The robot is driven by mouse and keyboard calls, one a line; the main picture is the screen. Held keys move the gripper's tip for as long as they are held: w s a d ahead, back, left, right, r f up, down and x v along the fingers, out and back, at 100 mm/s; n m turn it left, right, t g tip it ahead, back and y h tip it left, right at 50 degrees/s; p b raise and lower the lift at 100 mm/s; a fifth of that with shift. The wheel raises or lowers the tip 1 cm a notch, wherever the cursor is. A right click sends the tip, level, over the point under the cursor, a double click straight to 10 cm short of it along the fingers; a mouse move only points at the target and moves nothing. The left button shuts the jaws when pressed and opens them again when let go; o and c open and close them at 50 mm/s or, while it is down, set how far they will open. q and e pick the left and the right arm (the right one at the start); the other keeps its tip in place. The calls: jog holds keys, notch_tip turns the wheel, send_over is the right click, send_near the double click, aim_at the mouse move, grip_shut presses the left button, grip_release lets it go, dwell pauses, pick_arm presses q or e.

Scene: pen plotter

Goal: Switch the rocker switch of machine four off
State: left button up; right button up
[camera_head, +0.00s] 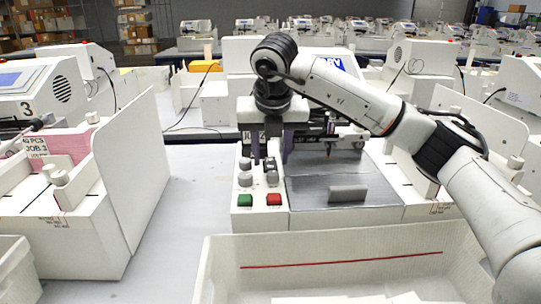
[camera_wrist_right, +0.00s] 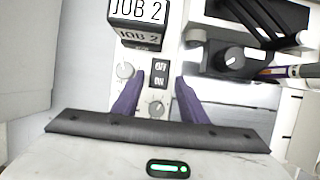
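The machine in the middle of the head view (camera_head: 344,217) has a front panel with grey knobs, a green button (camera_head: 245,200) and a red button (camera_head: 274,199). No machine number is readable on it. My right gripper (camera_head: 270,155) points down over the back of this panel. In the right wrist view the black rocker switch (camera_wrist_right: 159,74), marked OFF and ON, shows between the two purple fingers of the gripper (camera_wrist_right: 160,80). The fingers are apart, one on each side of it, with nothing held. Contact with the switch cannot be told. My left gripper is out of view.
Knobs (camera_wrist_right: 125,70) sit beside the switch, with a JOB 2 label block (camera_wrist_right: 138,12) above it. A machine marked 3 (camera_head: 28,92) stands at left, with a white side panel (camera_head: 132,170). A white bin (camera_head: 340,252) is in front. Bare grey table (camera_head: 185,215) lies between the machines.

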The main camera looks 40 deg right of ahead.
jog(key=shift+w+d+f, duration=0.1)
jog(key=shift+w+f, duration=0.1)
jog(key=shift+f, duration=0.2)
grip_shut()
jog(key=g+p, duration=0.1)
jog(key=p, duration=0.1)
jog(key=g+y+p, duration=0.1)
jog(key=p, duration=0.2)
jog(key=w+r+g+p, duration=0.1)
jog(key=p, duration=0.2)
jog(key=shift+d+y, duration=0.25)
jog(key=shift+y, duration=0.15)
jog(key=shift+f, duration=0.2)
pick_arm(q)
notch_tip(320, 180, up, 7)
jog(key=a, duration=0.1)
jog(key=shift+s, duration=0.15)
